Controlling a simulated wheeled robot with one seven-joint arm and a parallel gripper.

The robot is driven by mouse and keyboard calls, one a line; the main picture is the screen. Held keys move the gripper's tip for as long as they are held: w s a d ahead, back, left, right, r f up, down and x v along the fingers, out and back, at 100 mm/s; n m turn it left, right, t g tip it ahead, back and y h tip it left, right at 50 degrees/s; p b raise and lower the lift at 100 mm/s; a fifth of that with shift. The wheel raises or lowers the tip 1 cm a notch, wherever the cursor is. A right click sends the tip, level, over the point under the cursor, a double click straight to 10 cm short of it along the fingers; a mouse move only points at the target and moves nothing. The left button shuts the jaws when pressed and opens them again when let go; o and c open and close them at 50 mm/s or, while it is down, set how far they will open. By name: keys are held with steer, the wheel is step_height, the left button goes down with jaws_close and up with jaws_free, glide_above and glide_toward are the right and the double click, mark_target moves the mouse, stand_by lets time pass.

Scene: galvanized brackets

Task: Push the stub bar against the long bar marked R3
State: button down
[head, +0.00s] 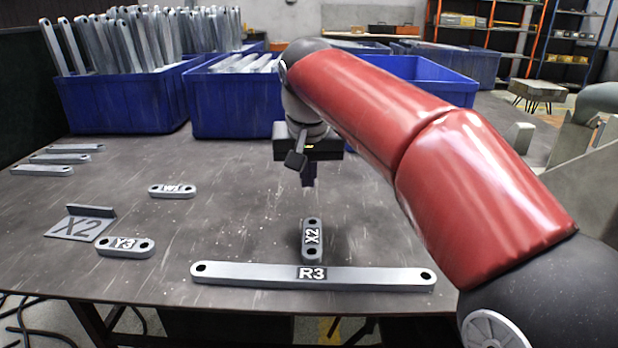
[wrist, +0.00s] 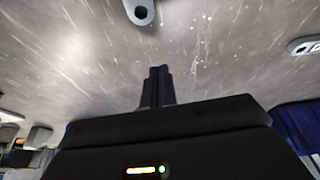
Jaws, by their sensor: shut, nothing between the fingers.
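The short stub bar marked X2 (head: 312,238) lies flat with its length pointing at the long bar. The long grey bar marked R3 (head: 240,274) lies crosswise near the table's front edge. X2's near end is at R3's far side, close to its middle; I cannot tell whether they touch. My gripper (head: 308,183) is shut and empty, pointing down behind X2's far end, apart from it. In the wrist view its closed fingers (wrist: 157,88) point toward bare table, and a holed bar end, seemingly X2 (wrist: 140,10), shows at the top edge.
Several plain bars (head: 42,170) lie far left. Blue bins (head: 125,103) line the back. The table between is clear.

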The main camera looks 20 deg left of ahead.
mark_target(309, 217)
steer(key=b+x, duration=0.1)
steer(key=x, duration=0.5)
steer(key=shift+f, duration=0.1)
steer(key=s, duration=0.2)
steer(key=shift+s+d+b, duration=0.35)
steer(key=shift+s+d, duration=0.2)
steer(key=shift+s, duration=0.45)
steer(key=shift+s+r, duration=0.1)
steer(key=shift+r, duration=0.15)
steer(key=shift+s+d, duration=0.3)
steer(key=shift+s, duration=0.4)
steer(key=shift+w, duration=0.1)
